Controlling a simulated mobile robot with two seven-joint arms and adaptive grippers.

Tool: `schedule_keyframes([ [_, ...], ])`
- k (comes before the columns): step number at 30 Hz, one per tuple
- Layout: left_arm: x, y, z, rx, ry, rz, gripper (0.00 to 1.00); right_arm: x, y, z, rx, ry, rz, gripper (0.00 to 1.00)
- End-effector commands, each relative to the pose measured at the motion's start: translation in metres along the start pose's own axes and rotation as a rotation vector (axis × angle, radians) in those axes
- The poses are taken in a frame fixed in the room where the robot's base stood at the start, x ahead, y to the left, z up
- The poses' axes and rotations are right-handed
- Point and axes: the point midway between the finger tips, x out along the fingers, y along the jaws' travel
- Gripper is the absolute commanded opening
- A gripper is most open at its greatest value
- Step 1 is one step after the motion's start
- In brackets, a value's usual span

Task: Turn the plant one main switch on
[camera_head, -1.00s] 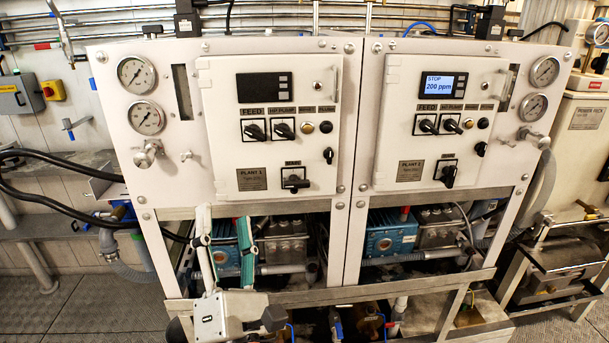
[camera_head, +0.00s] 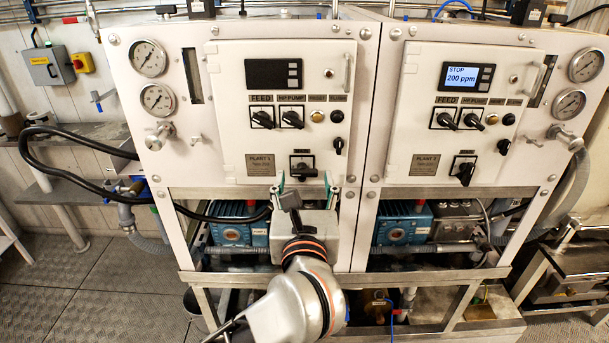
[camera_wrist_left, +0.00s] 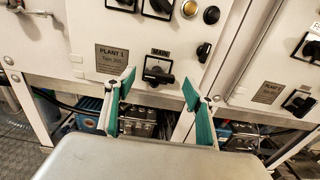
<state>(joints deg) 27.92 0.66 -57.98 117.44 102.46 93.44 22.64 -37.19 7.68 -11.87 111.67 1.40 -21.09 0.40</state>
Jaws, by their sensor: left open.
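The plant one main switch (camera_head: 303,168) is a black rotary knob under the word MAIN, low on the left white panel, beside the PLANT 1 plate (camera_head: 260,164). Its handle lies about level. The plant one display (camera_head: 273,73) is dark. My left gripper (camera_head: 303,184) is open, its green-padded fingers just below and in front of the switch. In the left wrist view, the switch (camera_wrist_left: 158,72) shows between and beyond the two fingertips (camera_wrist_left: 159,84), with no contact visible. My right gripper is not in view.
Feed and pump knobs (camera_head: 277,119) sit above the plant one switch. A metal frame rail (camera_head: 400,192) runs below the panels.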

Motion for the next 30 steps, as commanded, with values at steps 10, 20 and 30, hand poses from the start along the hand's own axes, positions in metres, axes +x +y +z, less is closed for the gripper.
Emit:
schedule_keyframes([
  [10, 0.018, 0.001, 0.0, 0.0, 0.0, 0.001, 0.54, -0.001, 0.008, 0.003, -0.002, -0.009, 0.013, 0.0],
  [20, 0.017, 0.001, 0.0, 0.0, 0.0, 0.001, 0.16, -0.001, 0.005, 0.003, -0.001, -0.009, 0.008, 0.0],
  [30, 0.017, 0.0, 0.0, 0.036, 0.0, 0.001, 0.16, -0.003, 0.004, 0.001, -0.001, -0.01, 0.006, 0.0],
])
